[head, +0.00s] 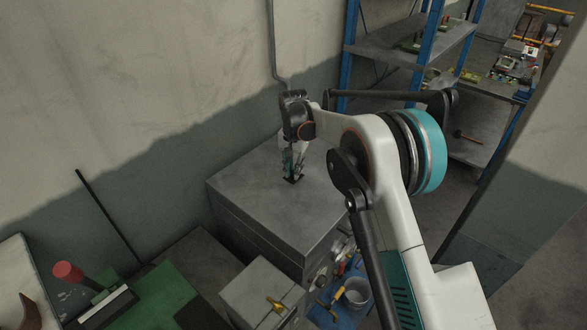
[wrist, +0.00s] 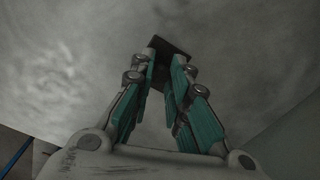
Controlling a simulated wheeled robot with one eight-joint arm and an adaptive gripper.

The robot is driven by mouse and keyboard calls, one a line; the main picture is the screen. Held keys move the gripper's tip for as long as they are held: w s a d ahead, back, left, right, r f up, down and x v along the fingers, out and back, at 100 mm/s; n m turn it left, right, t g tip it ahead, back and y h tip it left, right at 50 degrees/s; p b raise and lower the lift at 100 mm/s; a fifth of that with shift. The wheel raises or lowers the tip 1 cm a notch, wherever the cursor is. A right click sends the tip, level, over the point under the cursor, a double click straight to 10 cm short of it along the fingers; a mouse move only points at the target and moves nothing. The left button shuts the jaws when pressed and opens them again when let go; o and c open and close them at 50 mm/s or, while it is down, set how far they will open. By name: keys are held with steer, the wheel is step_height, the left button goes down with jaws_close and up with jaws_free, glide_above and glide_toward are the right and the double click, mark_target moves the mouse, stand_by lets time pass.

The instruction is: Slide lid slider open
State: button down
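The lid slider (wrist: 172,45) is a small dark piece on the flat grey metal top. In the head view it is a dark patch at the fingertips, mostly hidden by my gripper. My gripper (head: 293,172) points down at the top of the grey metal cabinet (head: 252,180). In the wrist view the two teal-padded fingers of my gripper (wrist: 164,72) stand a small way apart, with dark material between their tips. I cannot tell whether the pads touch it.
A wall rises behind the cabinet. A smaller grey box (head: 250,290) stands in front, with a bucket (head: 355,292) on a blue surface to its right. A blue-posted shelf (head: 400,52) stands at the back right. The cabinet top around my gripper is bare.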

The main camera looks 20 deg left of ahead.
steer(key=shift+w, duration=0.1)
steer(key=w, duration=0.1)
steer(key=w+d, duration=0.1)
steer(key=w+b, duration=0.1)
steer(key=w, duration=0.1)
steer(key=shift+d, duration=0.3)
steer(key=shift+s, duration=0.15)
steer(key=c, duration=1.5)
jaws_free()
step_height(320, 180, up, 12)
